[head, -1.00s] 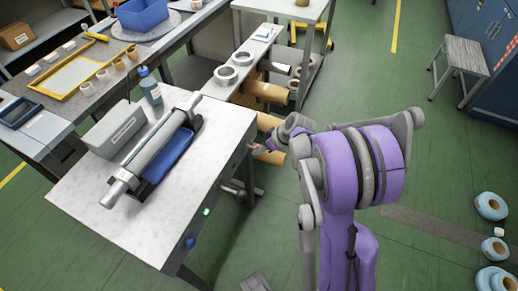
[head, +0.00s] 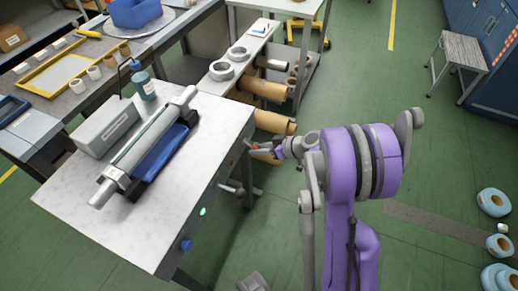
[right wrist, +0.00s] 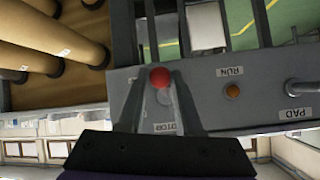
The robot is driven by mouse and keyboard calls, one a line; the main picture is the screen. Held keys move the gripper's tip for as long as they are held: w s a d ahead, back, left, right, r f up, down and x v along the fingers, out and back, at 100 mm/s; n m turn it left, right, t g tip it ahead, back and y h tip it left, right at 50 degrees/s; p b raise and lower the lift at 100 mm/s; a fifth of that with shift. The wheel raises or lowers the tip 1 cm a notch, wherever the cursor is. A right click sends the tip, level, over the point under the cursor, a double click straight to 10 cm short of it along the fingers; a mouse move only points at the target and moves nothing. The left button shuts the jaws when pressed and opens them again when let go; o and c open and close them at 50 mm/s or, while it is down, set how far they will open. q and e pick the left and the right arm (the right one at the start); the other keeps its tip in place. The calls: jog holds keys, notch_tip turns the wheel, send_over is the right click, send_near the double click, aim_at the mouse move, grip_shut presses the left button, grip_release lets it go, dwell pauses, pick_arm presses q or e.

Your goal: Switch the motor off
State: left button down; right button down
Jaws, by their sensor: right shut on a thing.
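The motor control is a lever with a red ball knob (right wrist: 160,77) on the grey panel, upside down in the right wrist view beside a partly covered label that seems to read MOTOR. My right gripper (right wrist: 160,90) has its two fingers on either side of the knob and is shut on it. In the head view my right gripper (head: 258,150) is at the right edge of the white-topped machine table (head: 85,205), where a small bit of red shows. The lever's stem is mostly hidden by the fingers. My left gripper is not in view.
An amber RUN lamp (right wrist: 232,90) and a PAD label (right wrist: 297,114) are on the same panel. A green light (head: 203,211) and a blue knob (head: 186,245) are on the table's side. Brown rolls (head: 275,122) stick out behind my gripper.

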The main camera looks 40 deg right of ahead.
jog(key=c, duration=0.6)
grip_release()
jog(key=p+v, duration=0.2)
jog(key=v, duration=0.8)
jog(key=shift+s+d+r, duration=0.15)
jog(key=shift+s+r, duration=0.05)
jog(key=shift+s, duration=0.05)
